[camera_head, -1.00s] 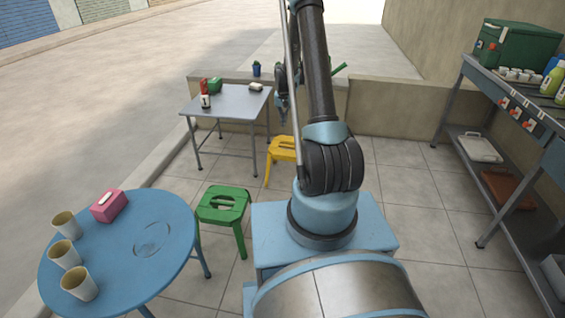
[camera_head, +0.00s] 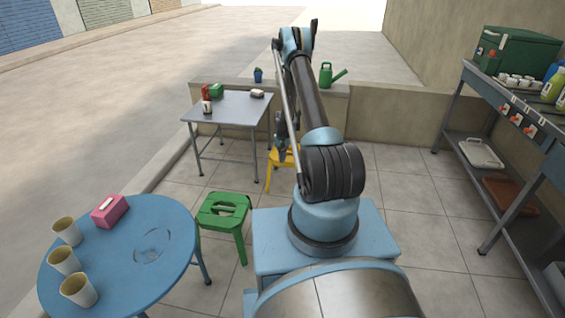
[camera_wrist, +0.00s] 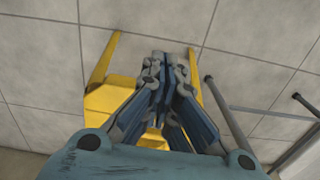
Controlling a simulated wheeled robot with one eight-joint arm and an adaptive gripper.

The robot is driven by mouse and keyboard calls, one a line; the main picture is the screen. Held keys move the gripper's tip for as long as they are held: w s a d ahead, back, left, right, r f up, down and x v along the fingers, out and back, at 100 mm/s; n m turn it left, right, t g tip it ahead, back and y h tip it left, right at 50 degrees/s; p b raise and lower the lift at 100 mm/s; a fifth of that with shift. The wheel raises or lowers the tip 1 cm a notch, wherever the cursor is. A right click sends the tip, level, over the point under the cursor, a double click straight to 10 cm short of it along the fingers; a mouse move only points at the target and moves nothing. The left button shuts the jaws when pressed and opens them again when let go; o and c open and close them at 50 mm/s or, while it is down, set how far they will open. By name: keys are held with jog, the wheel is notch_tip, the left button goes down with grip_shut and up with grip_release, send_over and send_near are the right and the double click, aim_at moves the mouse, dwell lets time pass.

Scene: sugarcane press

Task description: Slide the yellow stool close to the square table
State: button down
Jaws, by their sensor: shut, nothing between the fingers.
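The yellow stool (camera_head: 288,161) stands on the tiled floor just right of the grey square table (camera_head: 228,106), partly hidden behind my arm. My gripper (camera_head: 281,153) is low beside the square table's right edge, at the stool. In the wrist view the yellow stool (camera_wrist: 108,98) spreads beneath and around my gripper (camera_wrist: 165,62), with legs on both sides. The fingers are shut and empty in front of the stool's seat; contact with it cannot be told. Grey legs (camera_wrist: 226,112) to the right of the stool look like the table's.
A green stool (camera_head: 222,210) and a blue round table (camera_head: 115,250) with cups stand at the left front. A low wall (camera_head: 385,115) runs behind, with a green watering can (camera_head: 327,76) on it. A shelf bench (camera_head: 515,95) is at the right. Floor between is clear.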

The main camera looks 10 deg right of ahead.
jog(key=w+d+f, duration=0.1)
jog(key=w+f, duration=0.2)
jog(key=f, duration=0.5)
jog(key=shift+w+d+f, duration=0.2)
jog(key=shift+w+f, duration=0.15)
jog(key=shift+w, duration=0.05)
